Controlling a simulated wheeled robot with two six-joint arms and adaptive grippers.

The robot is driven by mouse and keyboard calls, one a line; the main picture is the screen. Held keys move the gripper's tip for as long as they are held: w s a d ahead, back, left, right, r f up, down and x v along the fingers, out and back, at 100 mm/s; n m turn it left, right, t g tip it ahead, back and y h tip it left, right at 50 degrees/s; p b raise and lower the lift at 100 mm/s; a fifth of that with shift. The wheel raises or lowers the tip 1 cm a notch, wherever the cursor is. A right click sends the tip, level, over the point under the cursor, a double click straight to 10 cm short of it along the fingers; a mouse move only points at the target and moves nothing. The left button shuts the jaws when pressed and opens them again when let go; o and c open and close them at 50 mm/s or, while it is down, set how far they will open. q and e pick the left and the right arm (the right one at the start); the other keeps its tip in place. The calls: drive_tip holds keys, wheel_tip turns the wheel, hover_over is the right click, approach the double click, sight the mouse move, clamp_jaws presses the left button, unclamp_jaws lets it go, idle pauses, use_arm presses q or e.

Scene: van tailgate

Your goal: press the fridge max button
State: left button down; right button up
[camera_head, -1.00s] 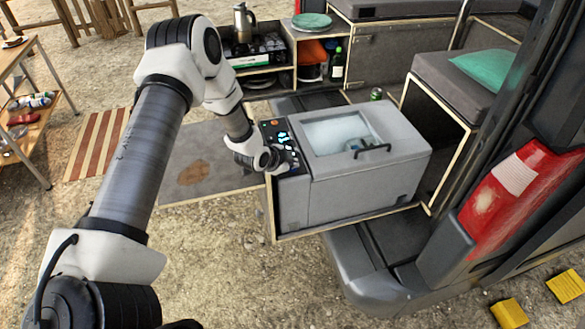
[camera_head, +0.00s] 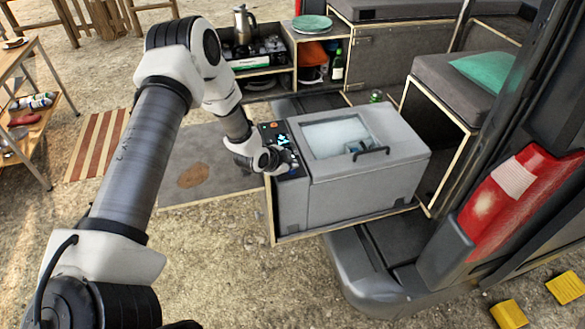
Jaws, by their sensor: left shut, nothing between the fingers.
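The fridge (camera_head: 350,185) is a grey box with a clear window in its lid and a dark handle. It sits on a wood-edged slide-out at the van's rear. Its dark control panel (camera_head: 273,128) is on the left end, with lit blue marks and a small orange spot. My left gripper (camera_head: 281,163) is shut and empty, with its tip at the near part of the panel. I cannot tell whether it touches a button. The gripper hides part of the panel, and the max button's label is too small to read. My right gripper is not in view.
The grey cushioned seat (camera_head: 455,88) is at the right. Open gravel lies in front.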

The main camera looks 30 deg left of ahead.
sight(291, 172)
use_arm(q)
drive_tip(key=shift+r, duration=0.2)
wheel_tip(291, 172, up, 6)
drive_tip(key=p, duration=0.5)
drive_tip(key=shift+f, duration=0.1)
drive_tip(key=shift+f, duration=0.1)
